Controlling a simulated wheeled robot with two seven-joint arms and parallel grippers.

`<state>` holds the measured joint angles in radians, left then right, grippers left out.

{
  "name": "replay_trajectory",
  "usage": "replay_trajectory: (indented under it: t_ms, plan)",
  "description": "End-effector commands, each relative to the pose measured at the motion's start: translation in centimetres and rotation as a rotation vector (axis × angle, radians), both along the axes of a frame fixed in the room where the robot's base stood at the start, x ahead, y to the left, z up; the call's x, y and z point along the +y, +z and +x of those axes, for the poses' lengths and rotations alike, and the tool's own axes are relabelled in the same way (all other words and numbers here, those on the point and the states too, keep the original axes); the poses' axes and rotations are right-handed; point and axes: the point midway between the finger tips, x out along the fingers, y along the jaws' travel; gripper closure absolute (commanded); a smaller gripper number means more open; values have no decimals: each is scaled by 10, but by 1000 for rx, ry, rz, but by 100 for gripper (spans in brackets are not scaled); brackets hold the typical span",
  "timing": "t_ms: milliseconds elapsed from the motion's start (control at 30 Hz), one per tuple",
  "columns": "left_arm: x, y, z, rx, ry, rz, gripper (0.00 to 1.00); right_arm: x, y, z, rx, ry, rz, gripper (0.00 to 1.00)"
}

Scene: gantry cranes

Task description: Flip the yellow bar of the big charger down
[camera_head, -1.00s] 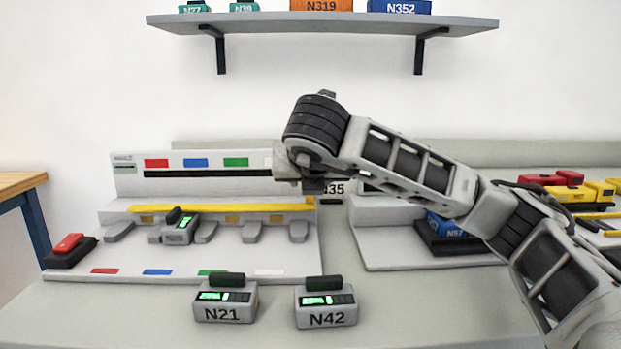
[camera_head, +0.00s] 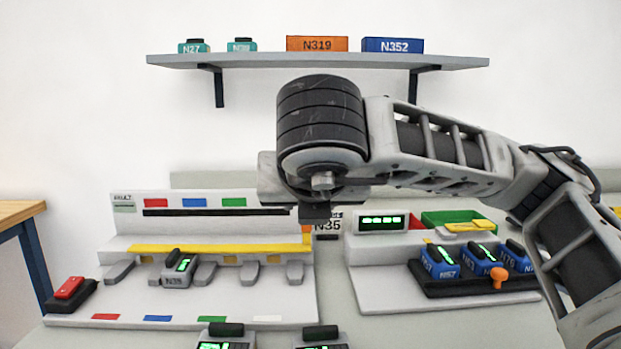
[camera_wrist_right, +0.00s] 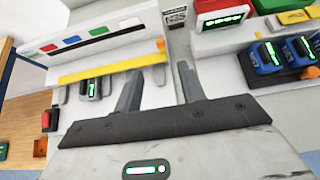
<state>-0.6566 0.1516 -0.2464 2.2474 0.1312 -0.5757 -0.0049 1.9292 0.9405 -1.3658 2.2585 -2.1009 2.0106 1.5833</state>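The big charger (camera_head: 125,278) stands at the left of the table, with a white stepped body and a back panel. Its yellow bar (camera_head: 220,247) lies lengthwise along the ledge above a row of grey slots; it also shows in the wrist view (camera_wrist_right: 112,71). An orange piece (camera_wrist_right: 160,45) sits at its right end. A grey battery (camera_head: 177,270) sits in one slot. My right gripper (camera_head: 318,210) points down near the charger's right end; the arm hides most of it. In the wrist view its fingers (camera_wrist_right: 160,75) are apart and empty, with the bar's right end beyond them. My left gripper is out of view.
Two grey batteries (camera_head: 226,336) stand in front of the charger. A second charger (camera_head: 380,285) with blue batteries (camera_head: 440,261) is at the right. A red button (camera_head: 69,288) is at the left. A shelf (camera_head: 300,61) with boxes hangs above.

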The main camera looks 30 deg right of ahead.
Motion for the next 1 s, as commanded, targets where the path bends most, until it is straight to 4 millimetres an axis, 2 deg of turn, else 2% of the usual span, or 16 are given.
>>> replay_trajectory:
  t_ms: [33, 233, 833, 1000]
  plan:
    - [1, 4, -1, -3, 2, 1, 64, 3, 6, -4, -3, 3, -3, 60]
    - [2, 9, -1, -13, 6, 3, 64, 8, 10, -13, 0, 1, -1, 60]
    - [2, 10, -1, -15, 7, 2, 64, 8, 11, -14, 1, 0, -1, 60]
    - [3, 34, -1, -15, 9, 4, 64, 8, 37, -14, 0, 0, 0, 60]
